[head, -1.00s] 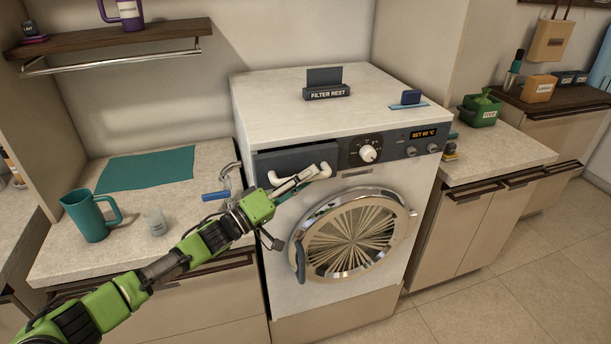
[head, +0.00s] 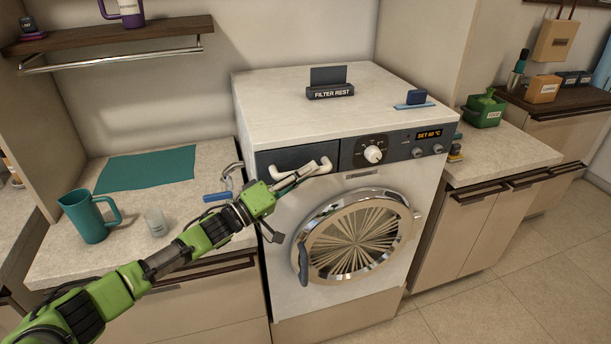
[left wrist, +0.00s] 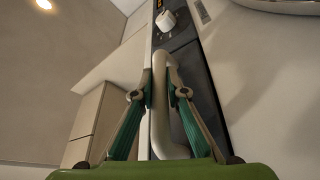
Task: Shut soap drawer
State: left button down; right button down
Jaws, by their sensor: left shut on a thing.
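The soap drawer (head: 290,159) is the dark grey front at the upper left of the white washing machine (head: 290,105). Its front looks about level with the control panel beside it; any small gap is too fine to tell. A white bar handle (head: 324,165) runs across the drawer front. My left gripper (head: 305,174) is shut on this handle. In the left wrist view, the pale handle (left wrist: 159,110) passes between the two green-sided fingers of my left gripper (left wrist: 162,88). My right gripper is not in view.
The round washer door (head: 355,235) is below the drawer, with a dial (head: 373,154) to the right. A teal jug (head: 88,216) and a clear cup (head: 156,222) stand on the left counter. Open floor lies at right.

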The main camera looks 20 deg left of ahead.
pick_arm(q)
jog(key=shift+w+a+r, duration=0.1)
jog(key=shift+a, duration=0.1)
jog(key=c, duration=2)
grip_release()
jog(key=shift+d, duration=0.1)
jog(key=shift+c, duration=0.2)
jog(key=shift+w, duration=0.1)
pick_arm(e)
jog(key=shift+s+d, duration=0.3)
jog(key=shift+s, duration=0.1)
pick_arm(q)
jog(key=shift+s+a+f, duration=0.25)
jog(key=shift+s+f, duration=0.05)
jog(key=v, duration=1.1)
jog(key=shift+s+r, duration=0.15)
jog(key=shift+s, duration=0.05)
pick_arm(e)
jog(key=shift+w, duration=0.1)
